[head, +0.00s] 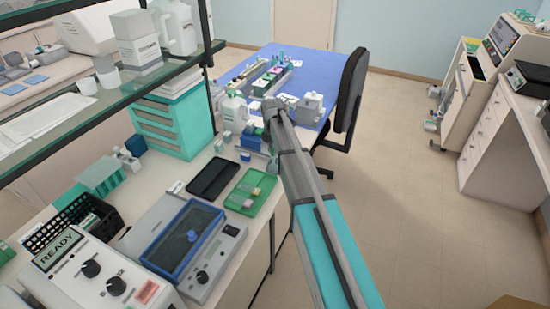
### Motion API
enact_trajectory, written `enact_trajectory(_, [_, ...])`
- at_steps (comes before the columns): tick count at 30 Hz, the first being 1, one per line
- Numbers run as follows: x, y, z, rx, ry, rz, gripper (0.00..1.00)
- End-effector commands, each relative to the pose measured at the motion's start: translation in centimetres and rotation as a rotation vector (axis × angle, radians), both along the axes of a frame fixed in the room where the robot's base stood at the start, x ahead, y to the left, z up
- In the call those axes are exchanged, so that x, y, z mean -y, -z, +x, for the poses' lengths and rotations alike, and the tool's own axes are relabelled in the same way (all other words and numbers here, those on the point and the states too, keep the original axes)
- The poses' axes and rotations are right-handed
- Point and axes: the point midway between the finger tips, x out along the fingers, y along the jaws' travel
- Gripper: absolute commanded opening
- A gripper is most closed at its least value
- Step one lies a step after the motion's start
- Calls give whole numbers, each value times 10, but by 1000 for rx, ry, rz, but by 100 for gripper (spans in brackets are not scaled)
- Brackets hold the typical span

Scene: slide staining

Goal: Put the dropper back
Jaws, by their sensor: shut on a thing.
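My arm reaches from the bottom right up to the bench's right end, where its wrist turns downward. My gripper (272,160) is small and partly hidden there, low beside the right edge of the bench. It is shut on the dropper, which is too small and covered to make out clearly. Small blue and grey items (250,138) stand on the bench just left of my gripper. I cannot tell which of them, if any, is the dropper's holder.
A green tray (238,205) and a black tray (200,192) lie on the bench, with a blue-lidded device (165,262) in front. Teal drawers (150,135) and a glass shelf stand left. A blue table (325,73) and dark chair (352,85) are behind. The floor at right is clear.

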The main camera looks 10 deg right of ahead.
Motion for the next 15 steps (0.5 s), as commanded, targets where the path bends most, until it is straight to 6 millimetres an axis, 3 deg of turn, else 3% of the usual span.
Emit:
enact_trajectory(4, [0, 14, 0, 0, 0, 0, 9])
enact_trajectory(15, [1, 16, 0, 0, 1, 0, 9])
